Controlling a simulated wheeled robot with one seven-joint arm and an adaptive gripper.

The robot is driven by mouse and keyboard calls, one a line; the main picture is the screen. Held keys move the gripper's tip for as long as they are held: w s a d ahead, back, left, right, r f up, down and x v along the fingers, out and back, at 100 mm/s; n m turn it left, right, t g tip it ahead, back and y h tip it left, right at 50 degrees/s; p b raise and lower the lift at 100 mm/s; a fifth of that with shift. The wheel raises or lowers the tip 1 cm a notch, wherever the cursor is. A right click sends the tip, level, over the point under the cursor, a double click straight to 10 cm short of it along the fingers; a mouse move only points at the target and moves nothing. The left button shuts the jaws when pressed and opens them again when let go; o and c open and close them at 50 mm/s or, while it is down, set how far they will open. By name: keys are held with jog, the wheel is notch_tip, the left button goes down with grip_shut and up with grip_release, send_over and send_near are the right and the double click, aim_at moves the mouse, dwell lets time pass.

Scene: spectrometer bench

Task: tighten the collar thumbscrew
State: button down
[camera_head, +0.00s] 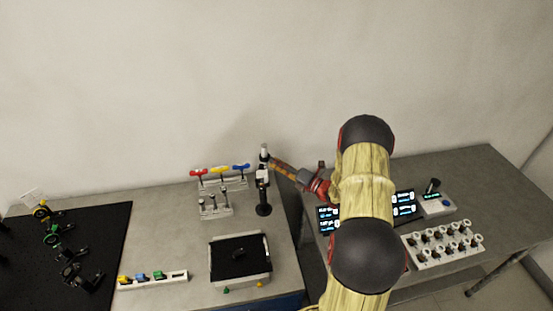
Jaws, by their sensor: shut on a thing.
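A dark post stand (263,195) with a round base stands near the right edge of the left bench. A pale block sits partway up it, and a silver cylinder (264,148) tops it. My gripper (270,160) reaches in from the right at the upper part of the stand, just below the silver top. Its jaws are shut on a small part there, which seems to be the collar thumbscrew. The thumbscrew itself is too small and too covered by the fingers to make out.
Just left are a rack of red, yellow and blue handles (220,181) and a rack of silver posts (215,211). A black-topped box (240,255) stands in front. The black breadboard (105,225) carries optics. Displays (328,217) and a ring rack (443,254) are on the right table.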

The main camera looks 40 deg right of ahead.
jog(key=shift+m+p, duration=0.8)
jog(key=shift+m, duration=0.4)
jog(key=c, duration=1.8)
grip_release()
jog(key=shift+s+d, duration=0.1)
jog(key=v, duration=1.2)
jog(key=shift+f, duration=0.15)
